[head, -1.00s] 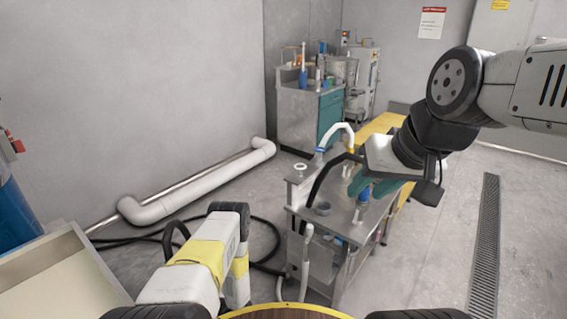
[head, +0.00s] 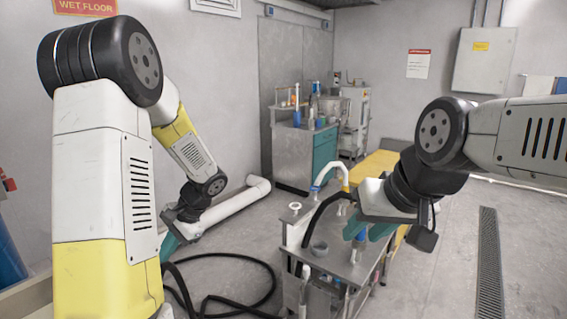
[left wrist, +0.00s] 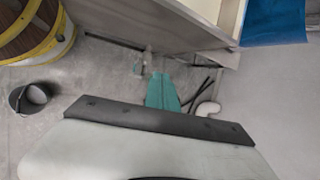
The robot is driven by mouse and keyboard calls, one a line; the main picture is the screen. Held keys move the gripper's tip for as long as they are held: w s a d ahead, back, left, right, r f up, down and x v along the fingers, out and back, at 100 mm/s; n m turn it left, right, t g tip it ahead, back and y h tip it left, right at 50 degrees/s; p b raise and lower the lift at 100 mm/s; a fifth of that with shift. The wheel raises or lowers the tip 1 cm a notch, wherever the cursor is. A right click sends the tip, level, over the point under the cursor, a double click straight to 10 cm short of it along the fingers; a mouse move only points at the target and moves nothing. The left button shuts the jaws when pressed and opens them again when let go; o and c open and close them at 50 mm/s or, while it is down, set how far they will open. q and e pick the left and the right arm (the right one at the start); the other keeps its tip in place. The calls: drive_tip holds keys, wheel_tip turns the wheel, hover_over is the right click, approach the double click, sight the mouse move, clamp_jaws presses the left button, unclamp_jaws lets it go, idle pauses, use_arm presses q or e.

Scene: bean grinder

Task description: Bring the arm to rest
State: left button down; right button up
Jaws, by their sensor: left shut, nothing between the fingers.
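My left arm rises on the left of the head view, bent at a high elbow, with its forearm sloping down and away. My left gripper (head: 170,246) hangs at its end, partly hidden behind my own upper link. In the left wrist view its teal fingers (left wrist: 162,92) are together with nothing between them, above the grey floor. My right gripper (head: 369,231) is at centre right, above or in front of the metal cart (head: 365,262). Its teal fingers point down and look apart, with nothing seen held.
A pale bench or tray (head: 28,300) and a blue drum (head: 12,255) stand at the left. Black hose (head: 262,285) lies on the floor. A white pipe (head: 235,205) runs along the wall. A dark bucket (left wrist: 35,97) shows in the wrist view. Floor at the right is clear.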

use_arm(q)
drive_tip(key=s+d+r+n+t+h, duration=0.5)
drive_tip(key=s+d+r+t+h, duration=0.2)
drive_tip(key=s+d+r, duration=0.8)
wheel_tip(320, 180, up, 3)
drive_tip(key=shift+s+d+r+n+h, duration=0.1)
drive_tip(key=shift+s+d+n+h, duration=0.3)
drive_tip(key=shift+d+h, duration=0.4)
drive_tip(key=shift+a, duration=0.2)
